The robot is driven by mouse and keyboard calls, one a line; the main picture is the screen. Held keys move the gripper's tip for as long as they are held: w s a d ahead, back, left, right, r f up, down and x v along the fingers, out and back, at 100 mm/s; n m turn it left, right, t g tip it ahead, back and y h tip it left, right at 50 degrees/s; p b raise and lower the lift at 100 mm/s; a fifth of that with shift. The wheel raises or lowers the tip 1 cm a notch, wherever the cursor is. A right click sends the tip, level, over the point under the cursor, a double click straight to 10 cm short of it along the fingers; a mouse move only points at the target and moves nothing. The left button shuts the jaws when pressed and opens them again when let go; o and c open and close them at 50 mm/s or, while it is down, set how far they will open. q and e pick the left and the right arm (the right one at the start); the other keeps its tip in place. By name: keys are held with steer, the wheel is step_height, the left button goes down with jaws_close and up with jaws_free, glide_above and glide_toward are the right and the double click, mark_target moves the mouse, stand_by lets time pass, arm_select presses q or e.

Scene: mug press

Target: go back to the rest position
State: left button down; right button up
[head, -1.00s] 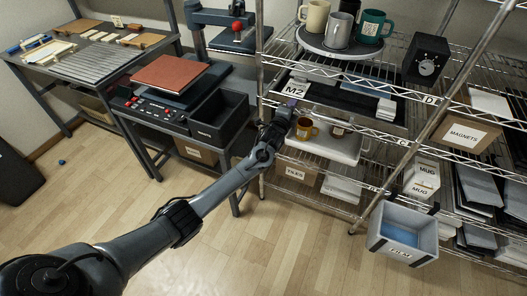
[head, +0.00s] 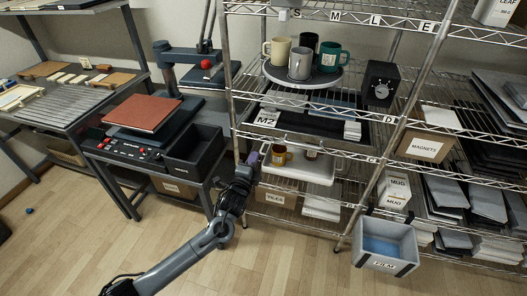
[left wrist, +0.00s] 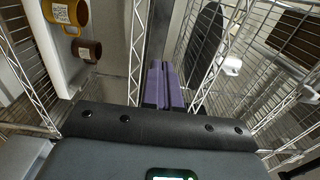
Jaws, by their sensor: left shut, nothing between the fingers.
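My left gripper (head: 255,160) is in front of the wire shelf, left of the white tray (head: 290,174) on the shelf level below the M2 label. Its purple fingers (left wrist: 164,85) are shut together with nothing between them in the left wrist view. An amber mug (head: 279,155) stands on the white tray, to the right of the fingers and apart from them. The amber mug (left wrist: 66,12) and a smaller brown mug (left wrist: 87,50) show at the upper left of the left wrist view. My right gripper is not in view.
The shelf's left post (head: 232,95) is close to the gripper. A round tray (head: 303,83) with several mugs is above. A mug press with a red knob (head: 206,65) and a table with a red-brown pad (head: 143,112) stand left. A grey bin (head: 386,240) hangs lower right. The floor in front is clear.

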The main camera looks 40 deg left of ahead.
arm_select(q)
steer(key=s+d+f+n+g+h, duration=0.1)
steer(key=s+d+f+g+h, duration=0.1)
steer(key=s+d+f, duration=0.5)
steer(key=s+d+f+n+g+h, duration=0.1)
steer(key=s+d+f+g, duration=0.2)
steer(key=s+f, duration=0.75)
steer(key=s+d+n+g+h, duration=0.25)
steer(key=s+d, duration=0.35)
steer(key=s, duration=0.4)
steer(key=s+d+r+n+g, duration=0.2)
steer(key=s+r+n+g, duration=0.35)
steer(key=s+n, duration=0.35)
step_height(320, 180, up, 14)
steer(key=s+m+p, duration=0.1)
steer(key=p, duration=1.3)
steer(key=shift+d+r+h, duration=0.1)
steer(key=shift+h, duration=0.15)
